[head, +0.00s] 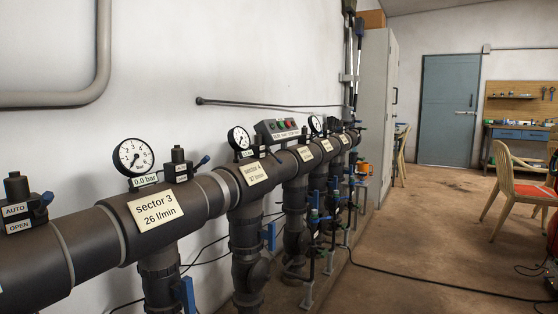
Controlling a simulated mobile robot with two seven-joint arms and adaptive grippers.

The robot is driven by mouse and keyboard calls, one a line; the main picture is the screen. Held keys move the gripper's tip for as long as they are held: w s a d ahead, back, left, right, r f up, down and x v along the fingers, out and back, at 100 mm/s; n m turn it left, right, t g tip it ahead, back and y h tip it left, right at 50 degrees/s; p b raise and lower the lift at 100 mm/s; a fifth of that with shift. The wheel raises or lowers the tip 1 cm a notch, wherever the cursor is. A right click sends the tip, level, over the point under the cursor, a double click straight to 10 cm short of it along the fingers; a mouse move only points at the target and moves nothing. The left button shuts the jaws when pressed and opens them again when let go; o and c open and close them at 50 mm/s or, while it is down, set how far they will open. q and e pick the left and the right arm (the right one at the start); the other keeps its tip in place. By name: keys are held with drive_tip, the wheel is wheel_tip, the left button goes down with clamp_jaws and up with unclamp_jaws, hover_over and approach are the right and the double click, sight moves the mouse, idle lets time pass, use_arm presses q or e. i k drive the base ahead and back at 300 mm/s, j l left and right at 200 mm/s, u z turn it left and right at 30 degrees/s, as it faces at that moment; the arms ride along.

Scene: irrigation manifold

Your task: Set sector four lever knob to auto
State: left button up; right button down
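A thick dark pipe manifold (95,235) runs along the white wall from the lower left into the distance. At the left edge a black valve head (17,188) carries AUTO and OPEN plates and a blue lever knob (46,198). A second black valve head (178,165) with a blue lever knob (202,161) stands beyond the sector 3 label (155,212). The farther sector labels are too small to read surely. Neither of my grippers is in view.
Round gauges, the nearest one (133,157) above a 0.0 bar plate, stand on the manifold. Vertical branch pipes (159,275) drop below it. A black cable (440,287) lies across the brown floor. A wooden chair (515,190) stands at right; the floor between is mostly open.

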sight(267, 151)
drive_tip(key=i+l, duration=0.15)
drive_tip(key=i, duration=0.4)
drive_tip(key=i+l, duration=0.2)
drive_tip(key=i, duration=0.3)
drive_tip(key=j+u, duration=0.05)
